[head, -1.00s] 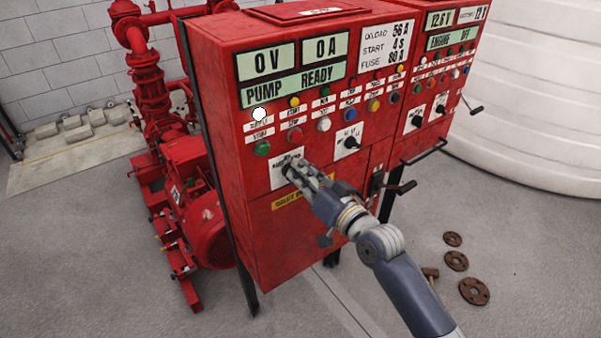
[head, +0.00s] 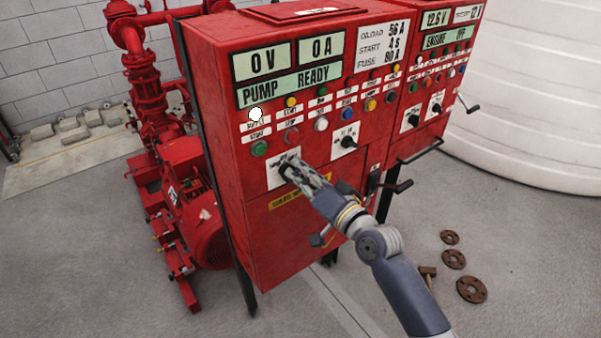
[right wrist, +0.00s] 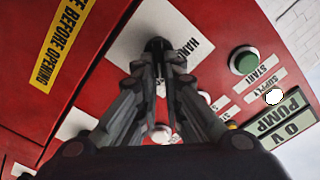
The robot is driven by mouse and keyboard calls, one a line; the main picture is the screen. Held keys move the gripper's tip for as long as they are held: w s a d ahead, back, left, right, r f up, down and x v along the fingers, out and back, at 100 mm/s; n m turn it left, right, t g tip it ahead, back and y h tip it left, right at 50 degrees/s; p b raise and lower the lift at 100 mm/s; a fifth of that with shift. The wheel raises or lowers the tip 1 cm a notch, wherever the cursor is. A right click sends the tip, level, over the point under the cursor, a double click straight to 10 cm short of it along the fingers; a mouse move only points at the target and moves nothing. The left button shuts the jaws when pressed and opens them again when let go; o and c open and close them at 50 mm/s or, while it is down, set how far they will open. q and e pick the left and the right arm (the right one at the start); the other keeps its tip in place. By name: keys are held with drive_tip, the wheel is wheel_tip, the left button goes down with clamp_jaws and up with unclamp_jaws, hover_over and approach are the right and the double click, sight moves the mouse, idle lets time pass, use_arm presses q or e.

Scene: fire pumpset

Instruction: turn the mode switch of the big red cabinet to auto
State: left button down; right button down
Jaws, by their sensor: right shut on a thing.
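The big red cabinet (head: 225,140) stands in the middle of the head view, with displays reading 0 V, 0 A and PUMP READY. Its mode switch sits on a white plate (head: 275,178) at the lower left of the front. My right gripper (head: 290,170) is at this plate, its fingers closed on the dark switch knob. In the right wrist view the fingertips (right wrist: 158,48) meet around the dark knob in front of the white plate (right wrist: 133,40), where "HAN" can be read. The fingers hide most of the knob and its pointer. My left gripper is not in view.
A green START button (head: 259,148) and several other buttons lie just above the plate. Another black rotary switch (head: 348,141) is to the right. A smaller red cabinet (head: 440,85) adjoins with a crank handle. Red pump (head: 200,225) stands left; rusty flanges (head: 471,289) lie on the floor.

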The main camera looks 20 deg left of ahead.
drive_tip(key=c, duration=1.7)
unclamp_jaws()
drive_tip(key=shift+d, duration=0.1)
drive_tip(key=v, duration=1.2)
